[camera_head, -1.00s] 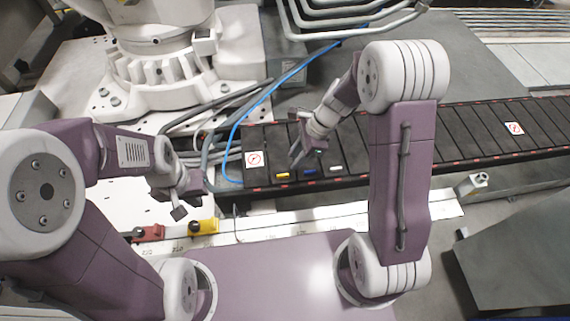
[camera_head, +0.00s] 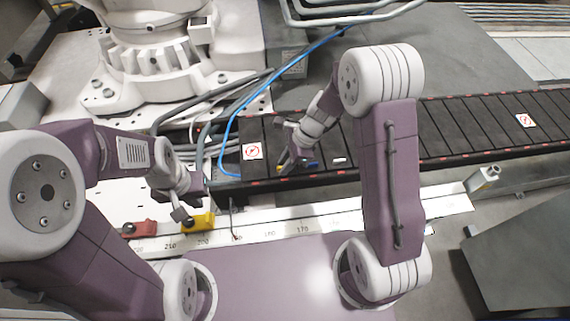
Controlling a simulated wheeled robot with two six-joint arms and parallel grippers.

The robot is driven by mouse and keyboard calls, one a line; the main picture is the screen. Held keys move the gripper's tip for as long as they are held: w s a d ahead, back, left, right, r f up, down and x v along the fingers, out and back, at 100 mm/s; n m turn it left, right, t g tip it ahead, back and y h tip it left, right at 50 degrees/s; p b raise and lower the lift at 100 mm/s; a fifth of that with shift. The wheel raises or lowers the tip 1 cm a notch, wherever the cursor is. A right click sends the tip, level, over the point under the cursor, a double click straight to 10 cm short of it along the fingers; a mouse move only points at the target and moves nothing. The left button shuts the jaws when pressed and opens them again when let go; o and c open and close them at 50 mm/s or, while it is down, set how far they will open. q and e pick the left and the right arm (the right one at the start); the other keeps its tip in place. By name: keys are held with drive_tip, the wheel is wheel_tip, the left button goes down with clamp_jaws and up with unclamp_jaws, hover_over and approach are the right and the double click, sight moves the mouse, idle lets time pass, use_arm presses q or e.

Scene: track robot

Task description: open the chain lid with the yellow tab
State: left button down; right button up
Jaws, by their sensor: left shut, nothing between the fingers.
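The yellow tab (camera_head: 282,168) is on the near edge of the dark segmented chain cover (camera_head: 440,133), mostly hidden by my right gripper. A blue tab (camera_head: 311,167) sits just right of it, and a white tab (camera_head: 339,161) further right. My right gripper (camera_head: 289,163) is low over the cover, right at the yellow tab. I cannot tell whether it touches the tab or how far its fingers are apart. My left gripper (camera_head: 181,214) is shut and empty, left of the cover and above the yellow block. The lid segments look flat and closed.
A red block (camera_head: 139,229) and a yellow block (camera_head: 199,222) stand on the white marked rail (camera_head: 300,225) in front of the cover. A blue hose (camera_head: 235,115) and grey cables run behind the cover's left end. A white machine base (camera_head: 160,70) stands at the back left.

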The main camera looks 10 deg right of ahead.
clamp_jaws()
idle(1.1)
